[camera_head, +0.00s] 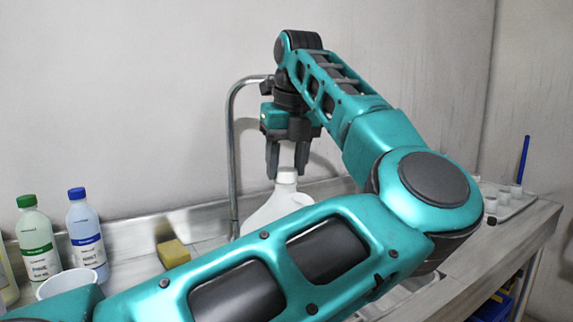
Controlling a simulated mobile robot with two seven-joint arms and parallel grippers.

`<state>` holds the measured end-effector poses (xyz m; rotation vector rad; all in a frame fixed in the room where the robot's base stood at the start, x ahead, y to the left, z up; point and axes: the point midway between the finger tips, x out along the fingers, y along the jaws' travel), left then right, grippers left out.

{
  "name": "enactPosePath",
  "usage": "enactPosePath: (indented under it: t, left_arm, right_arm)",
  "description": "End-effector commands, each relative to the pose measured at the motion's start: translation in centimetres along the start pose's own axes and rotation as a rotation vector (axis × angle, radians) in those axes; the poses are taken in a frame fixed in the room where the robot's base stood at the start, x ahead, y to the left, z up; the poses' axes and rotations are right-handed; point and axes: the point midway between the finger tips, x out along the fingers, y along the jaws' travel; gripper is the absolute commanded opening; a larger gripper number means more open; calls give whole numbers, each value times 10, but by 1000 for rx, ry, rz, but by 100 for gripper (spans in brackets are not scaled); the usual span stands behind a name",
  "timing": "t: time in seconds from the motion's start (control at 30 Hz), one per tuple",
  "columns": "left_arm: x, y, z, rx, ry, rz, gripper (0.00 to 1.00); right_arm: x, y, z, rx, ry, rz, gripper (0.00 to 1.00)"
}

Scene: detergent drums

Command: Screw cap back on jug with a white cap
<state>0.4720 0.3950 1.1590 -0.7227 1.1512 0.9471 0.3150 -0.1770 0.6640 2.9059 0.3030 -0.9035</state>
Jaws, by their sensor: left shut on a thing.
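A white jug (272,212) stands on the counter in the middle of the view, with its lower part hidden behind my left arm. A white cap (287,175) shows at the top of the jug's neck. My left gripper (287,172) points straight down above the jug, and its dark fingers are shut on the cap from both sides. The cap looks in line with the neck; whether it is threaded on cannot be told. My right gripper is not in view.
A curved metal faucet (232,150) rises just left of the jug. A green-capped bottle (37,240), a blue-capped bottle (86,235), a white tub (68,283) and a yellow sponge (173,253) stand at left. A tray (515,205) with small white cups is at right.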

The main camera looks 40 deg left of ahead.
Motion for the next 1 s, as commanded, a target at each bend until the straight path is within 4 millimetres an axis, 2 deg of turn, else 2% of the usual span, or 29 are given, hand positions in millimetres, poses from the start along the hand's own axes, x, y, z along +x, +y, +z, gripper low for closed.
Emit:
enactPosePath:
  t: [0.17,0.6,0.9,0.93,1.0]
  left_arm:
    - [3,0,-2,20,8,-4,18]
    - [4,2,-1,441,10,-124,18]
    - [3,2,-1,481,11,-132,18]
    - [3,2,-1,481,11,-132,47]
    - [3,2,-1,481,10,-132,54]
  right_arm:
    - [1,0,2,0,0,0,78]
    - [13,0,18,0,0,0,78]
    - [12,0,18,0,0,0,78]
    - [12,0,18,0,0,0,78]
    - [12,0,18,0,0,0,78]
